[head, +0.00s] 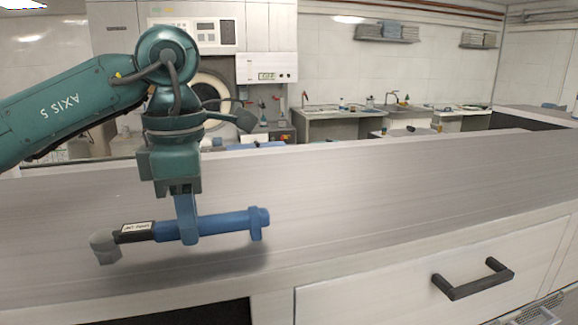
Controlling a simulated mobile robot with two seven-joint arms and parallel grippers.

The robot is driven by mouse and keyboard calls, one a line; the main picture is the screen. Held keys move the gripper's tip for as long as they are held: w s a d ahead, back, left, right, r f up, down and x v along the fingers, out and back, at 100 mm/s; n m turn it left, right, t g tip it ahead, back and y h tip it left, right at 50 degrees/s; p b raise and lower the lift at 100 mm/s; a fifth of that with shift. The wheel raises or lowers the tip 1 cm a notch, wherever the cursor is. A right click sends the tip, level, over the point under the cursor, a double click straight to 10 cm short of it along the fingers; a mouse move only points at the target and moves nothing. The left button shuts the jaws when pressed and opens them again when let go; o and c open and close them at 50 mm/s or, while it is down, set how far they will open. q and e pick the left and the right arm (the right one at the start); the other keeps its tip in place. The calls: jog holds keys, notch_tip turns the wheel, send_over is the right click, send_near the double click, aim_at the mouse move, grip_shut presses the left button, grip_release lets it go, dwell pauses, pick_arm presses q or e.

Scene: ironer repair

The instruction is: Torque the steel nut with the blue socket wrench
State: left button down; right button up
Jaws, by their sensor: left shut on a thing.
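The blue socket wrench (228,222) is in the head view at the lower left, held level above the wooden worktop. Its blue handle lies to the right, and a black section with a white label leads to a grey socket head at the left end. My left gripper (187,232) comes down from above and is shut on the blue handle. A shadow lies on the worktop below the wrench. I cannot make out the steel nut in this view. My right gripper is not in view.
The pale wooden worktop (400,185) runs across the view and is bare to the right of the wrench. Below it is a drawer with a black handle (472,279). Behind stand a white machine with a round door (212,90) and benches with sinks (345,124).

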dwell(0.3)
pick_arm(q)
jog(key=shift+r, duration=0.1)
notch_tip(320, 180, up, 6)
jog(key=p, duration=0.4)
jog(key=shift+p, duration=0.35)
